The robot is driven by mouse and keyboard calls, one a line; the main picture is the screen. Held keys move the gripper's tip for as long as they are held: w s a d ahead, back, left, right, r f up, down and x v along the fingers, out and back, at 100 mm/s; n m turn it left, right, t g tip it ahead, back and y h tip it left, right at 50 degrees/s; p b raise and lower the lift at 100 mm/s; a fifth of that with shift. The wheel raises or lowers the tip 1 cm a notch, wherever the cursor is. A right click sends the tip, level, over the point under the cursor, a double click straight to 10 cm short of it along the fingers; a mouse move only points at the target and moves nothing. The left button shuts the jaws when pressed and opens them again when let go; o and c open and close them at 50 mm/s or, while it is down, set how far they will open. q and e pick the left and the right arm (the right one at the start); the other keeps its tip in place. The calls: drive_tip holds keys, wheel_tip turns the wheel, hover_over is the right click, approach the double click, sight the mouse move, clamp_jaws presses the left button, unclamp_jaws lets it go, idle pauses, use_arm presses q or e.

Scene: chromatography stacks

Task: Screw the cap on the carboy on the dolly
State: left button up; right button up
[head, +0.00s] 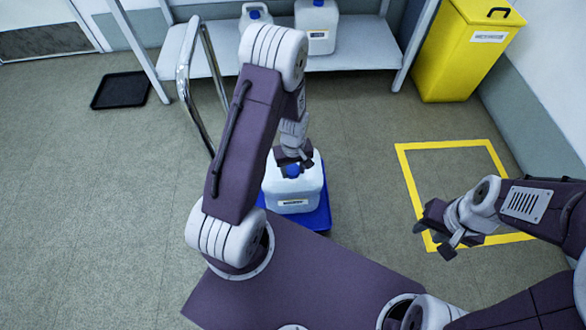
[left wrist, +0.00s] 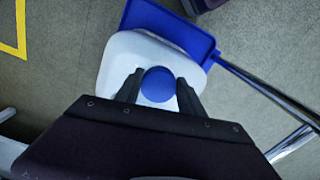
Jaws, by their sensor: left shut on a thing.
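A white carboy (head: 294,194) with a label stands on a blue dolly (head: 321,217) in front of me. The carboy (left wrist: 117,60) and dolly (left wrist: 140,15) also show in the left wrist view. A round blue cap (left wrist: 158,84) is at the carboy's top, over the neck. My left gripper (head: 293,167) points down at the cap and is shut on it, one finger on each side. The neck under the cap is hidden, so I cannot tell how the cap sits on it. My right gripper (head: 436,232) is off to the right, away from the carboy, its fingers apart and empty.
A chrome dolly handle (head: 187,90) rises left of my left arm. A shelf (head: 348,65) behind holds more white carboys (head: 317,25). A yellow bin (head: 463,55) stands back right. A yellow floor square (head: 404,172) and black tray (head: 120,90) lie on open floor.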

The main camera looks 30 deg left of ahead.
use_arm(q)
drive_tip(key=shift+f, duration=0.15)
drive_tip(key=shift+f, duration=0.4)
drive_tip(key=o, duration=1.4)
drive_tip(key=shift+c, duration=0.4)
